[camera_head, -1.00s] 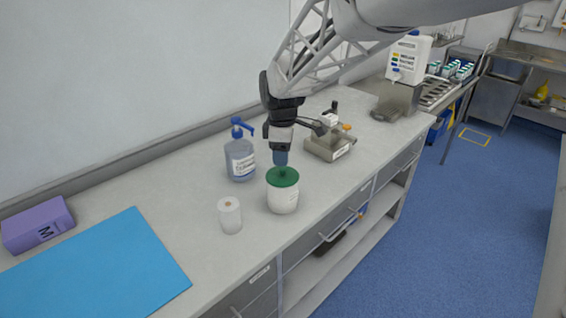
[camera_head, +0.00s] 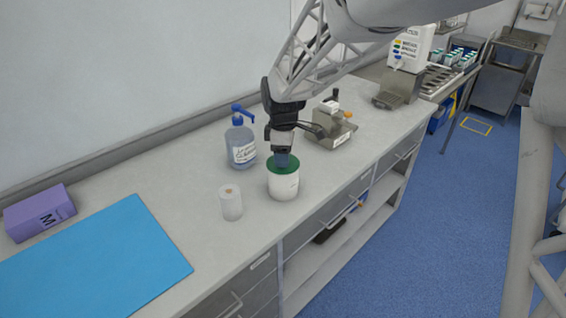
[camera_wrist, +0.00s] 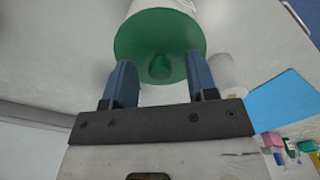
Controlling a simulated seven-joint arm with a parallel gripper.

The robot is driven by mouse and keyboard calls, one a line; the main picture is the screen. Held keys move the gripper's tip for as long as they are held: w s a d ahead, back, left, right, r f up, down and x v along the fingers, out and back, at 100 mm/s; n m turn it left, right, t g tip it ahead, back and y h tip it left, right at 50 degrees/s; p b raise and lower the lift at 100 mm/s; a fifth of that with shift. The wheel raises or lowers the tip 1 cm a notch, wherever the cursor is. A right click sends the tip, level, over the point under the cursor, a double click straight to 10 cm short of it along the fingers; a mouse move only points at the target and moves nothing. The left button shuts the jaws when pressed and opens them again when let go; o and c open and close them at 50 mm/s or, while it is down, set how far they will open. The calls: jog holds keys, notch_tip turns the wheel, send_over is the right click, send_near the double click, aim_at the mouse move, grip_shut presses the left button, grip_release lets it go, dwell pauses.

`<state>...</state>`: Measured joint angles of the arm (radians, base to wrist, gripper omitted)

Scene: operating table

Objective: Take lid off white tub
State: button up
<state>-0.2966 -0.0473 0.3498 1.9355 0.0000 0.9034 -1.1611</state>
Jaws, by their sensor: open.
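The white tub (camera_head: 283,184) stands upright on the counter with its green lid (camera_head: 272,168) on top. In the wrist view the green lid (camera_wrist: 185,28) has a round knob (camera_wrist: 159,67) at its middle, and part of the white tub (camera_wrist: 180,5) shows beyond it. My gripper (camera_head: 284,163) is over the lid, pointing down. In the wrist view its two blue fingers (camera_wrist: 161,80) are apart, with the knob lying ahead of and between them. Nothing is gripped. Whether the fingertips touch the lid cannot be told.
A pump bottle (camera_head: 240,150) stands behind the tub to the left, and a white roll (camera_head: 231,203) stands at its front left. A metal device (camera_head: 331,128) is behind to the right. A blue mat (camera_head: 95,262) and a purple box (camera_head: 39,213) lie at the left.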

grip_shut()
jog(key=shift+r, duration=0.15)
jog(key=shift+r, duration=1.4)
jog(key=shift+s+d+r, duration=0.1)
jog(key=shift+s+r, duration=0.05)
jog(key=shift+r, duration=0.15)
jog(key=s+d+r, duration=0.1)
jog(key=s+d, duration=0.3)
jog(key=s, duration=1.1)
jog(key=shift+d+r, duration=0.2)
